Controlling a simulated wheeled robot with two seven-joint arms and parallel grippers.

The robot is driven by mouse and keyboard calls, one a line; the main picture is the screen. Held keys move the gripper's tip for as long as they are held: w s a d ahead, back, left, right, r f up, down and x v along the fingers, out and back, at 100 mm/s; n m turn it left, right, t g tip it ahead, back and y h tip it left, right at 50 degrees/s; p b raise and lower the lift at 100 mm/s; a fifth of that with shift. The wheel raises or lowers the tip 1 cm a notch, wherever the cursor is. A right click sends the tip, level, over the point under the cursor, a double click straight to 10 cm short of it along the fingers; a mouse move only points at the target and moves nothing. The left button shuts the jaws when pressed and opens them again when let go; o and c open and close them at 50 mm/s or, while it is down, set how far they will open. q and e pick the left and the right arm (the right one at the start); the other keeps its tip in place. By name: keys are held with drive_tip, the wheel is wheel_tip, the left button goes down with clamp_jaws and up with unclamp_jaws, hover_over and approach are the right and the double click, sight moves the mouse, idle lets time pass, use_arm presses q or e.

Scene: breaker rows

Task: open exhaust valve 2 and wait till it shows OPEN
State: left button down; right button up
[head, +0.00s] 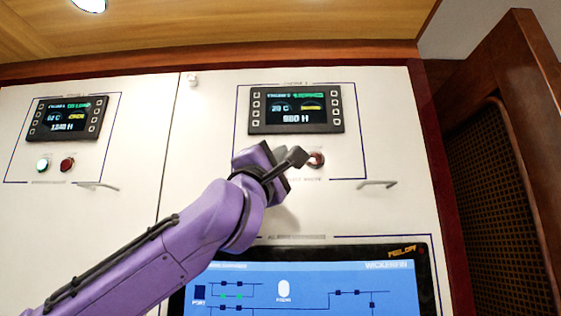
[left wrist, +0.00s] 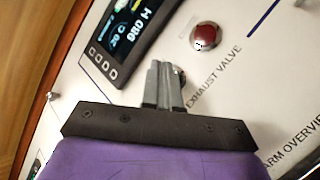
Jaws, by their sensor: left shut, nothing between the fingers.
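The right-hand engine panel has a dark display (head: 296,108) with a green status word too small to read. Below it is a red button (head: 316,160), which also shows clear of my fingers in the left wrist view (left wrist: 205,38). The label "EXHAUST VALVE" (left wrist: 214,76) runs beside it. My left gripper (head: 298,157) is shut and empty, in front of the panel just left of the red button. In the left wrist view its fingertips (left wrist: 164,68) cover most of a second round button, of which only an edge shows. I cannot tell whether they touch it. My right gripper is not in view.
A similar panel on the left has a display (head: 67,117), a lit pale button (head: 43,165) and a red button (head: 67,165). A large blue screen (head: 310,285) is below. Cabinet handles (head: 377,184) stick out. A wooden frame (head: 540,100) stands at the right.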

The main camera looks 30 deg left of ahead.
use_arm(q)
drive_tip(key=s+d, duration=0.1)
drive_tip(key=s, duration=0.1)
drive_tip(key=s+d+b, duration=0.1)
drive_tip(key=shift+s+d, duration=0.15)
drive_tip(key=shift+s, duration=0.25)
idle(0.6)
